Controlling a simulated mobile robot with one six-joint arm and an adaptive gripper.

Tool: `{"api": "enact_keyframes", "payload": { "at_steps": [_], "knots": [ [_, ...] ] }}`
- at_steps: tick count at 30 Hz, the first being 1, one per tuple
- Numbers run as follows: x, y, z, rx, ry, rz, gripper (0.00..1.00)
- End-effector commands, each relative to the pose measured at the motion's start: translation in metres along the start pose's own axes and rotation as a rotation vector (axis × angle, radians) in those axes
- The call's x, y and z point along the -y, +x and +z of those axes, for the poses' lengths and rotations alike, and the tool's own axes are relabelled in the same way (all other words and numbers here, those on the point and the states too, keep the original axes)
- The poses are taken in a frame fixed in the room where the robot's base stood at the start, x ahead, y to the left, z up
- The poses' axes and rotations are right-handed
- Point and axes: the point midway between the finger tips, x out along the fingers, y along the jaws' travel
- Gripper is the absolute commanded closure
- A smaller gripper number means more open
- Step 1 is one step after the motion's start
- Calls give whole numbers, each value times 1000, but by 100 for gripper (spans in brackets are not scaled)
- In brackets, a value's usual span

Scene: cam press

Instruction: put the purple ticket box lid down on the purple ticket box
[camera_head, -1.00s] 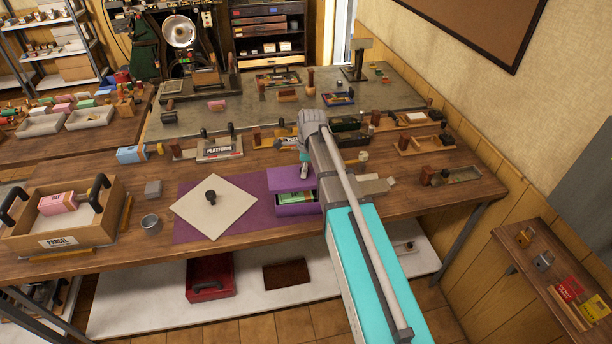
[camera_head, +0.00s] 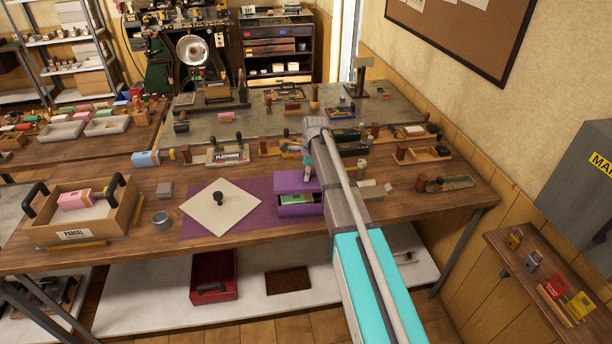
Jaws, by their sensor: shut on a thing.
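The purple ticket box (camera_head: 302,211) stands on the workbench at the right end of a flat purple mat. Its front faces me, and a green item with a pale label shows inside it. The purple ticket box lid (camera_head: 288,183) is over the box, a little to its left and back, and the green item shows in a gap below its front edge. My gripper (camera_head: 307,173) is shut on the lid at its right side; my arm hides that side and most of the fingers. I cannot tell whether the lid touches the box.
A cream square board with a black knob (camera_head: 220,207) lies on the purple mat (camera_head: 258,215) left of the box. A metal cup (camera_head: 161,219) and a wooden parcel tray (camera_head: 75,235) stand farther left. Small wooden trays and blocks crowd the bench behind. Pale blocks (camera_head: 372,190) lie right of my arm.

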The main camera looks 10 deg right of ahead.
Motion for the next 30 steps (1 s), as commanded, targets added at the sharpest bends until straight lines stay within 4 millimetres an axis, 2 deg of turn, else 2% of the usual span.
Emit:
{"api": "enact_keyframes", "payload": {
  "at_steps": [14,30],
  "knots": [
    [0,6,0,0,0,0,100],
    [-1,41,-4,0,-1,0,100]
  ]
}}
